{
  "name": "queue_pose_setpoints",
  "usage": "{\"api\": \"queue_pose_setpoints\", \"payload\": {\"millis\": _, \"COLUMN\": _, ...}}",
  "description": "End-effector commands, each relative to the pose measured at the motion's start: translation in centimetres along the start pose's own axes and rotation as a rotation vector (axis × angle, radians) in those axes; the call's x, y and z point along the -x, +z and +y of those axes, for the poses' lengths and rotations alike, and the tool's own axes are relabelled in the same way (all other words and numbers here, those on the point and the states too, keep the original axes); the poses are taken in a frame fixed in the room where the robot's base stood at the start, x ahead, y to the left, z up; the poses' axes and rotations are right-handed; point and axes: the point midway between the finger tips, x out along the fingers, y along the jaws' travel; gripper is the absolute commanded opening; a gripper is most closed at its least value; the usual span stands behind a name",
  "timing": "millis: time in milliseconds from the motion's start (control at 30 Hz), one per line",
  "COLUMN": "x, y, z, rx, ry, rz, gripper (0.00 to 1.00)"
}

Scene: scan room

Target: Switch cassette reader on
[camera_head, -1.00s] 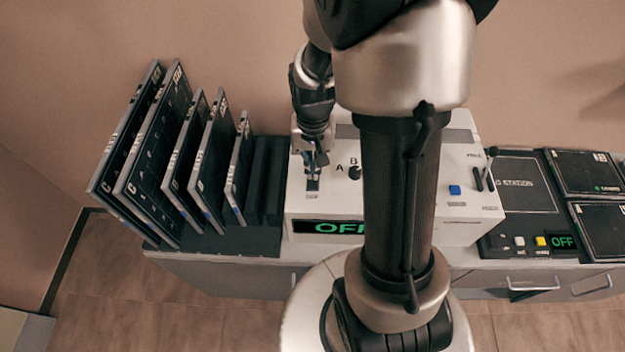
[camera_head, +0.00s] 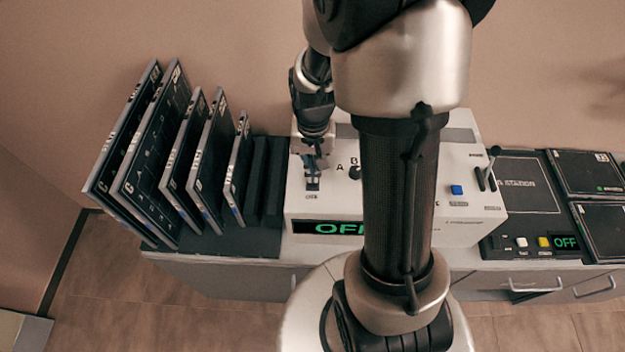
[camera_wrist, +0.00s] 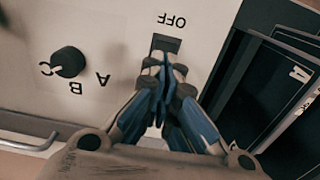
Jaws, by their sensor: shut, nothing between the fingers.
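The cassette reader (camera_head: 460,222) is a white box on the counter, and its front display (camera_head: 328,228) reads "OFF" in green, partly hidden by my arm. Its dark power switch (camera_wrist: 166,43), with the label "OFF" beside it, sits on the top panel. My gripper (camera_wrist: 166,66) is shut and empty, its fingertips right at the edge of the switch in the wrist view; I cannot tell whether they touch it. In the head view my gripper (camera_head: 312,178) is over the switch area at the reader's left.
A selector knob (camera_wrist: 69,62) marked A, B, C is beside the switch. Several dark cassettes (camera_head: 150,165) stand in a rack at left. A blue button (camera_head: 456,190) and a lever (camera_head: 492,158) are on the reader's right. A station panel (camera_head: 515,185) lies further right.

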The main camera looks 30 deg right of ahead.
Motion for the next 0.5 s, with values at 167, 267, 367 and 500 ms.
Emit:
{"api": "queue_pose_setpoints", "payload": {"millis": 167, "x": -0.4, "y": 0.0, "z": 0.0, "rx": 0.000, "ry": 0.000, "rz": -0.001, "gripper": 0.00}}
{"api": "queue_pose_setpoints", "payload": {"millis": 267, "x": -0.4, "y": 0.0, "z": 0.0, "rx": 0.000, "ry": 0.000, "rz": -0.001, "gripper": 0.00}}
{"api": "queue_pose_setpoints", "payload": {"millis": 367, "x": -0.2, "y": 0.1, "z": 0.0, "rx": 0.000, "ry": 0.000, "rz": -0.001, "gripper": 0.00}}
{"api": "queue_pose_setpoints", "payload": {"millis": 500, "x": 0.8, "y": 0.0, "z": 0.0, "rx": 0.000, "ry": 0.000, "rz": -0.001, "gripper": 0.00}}
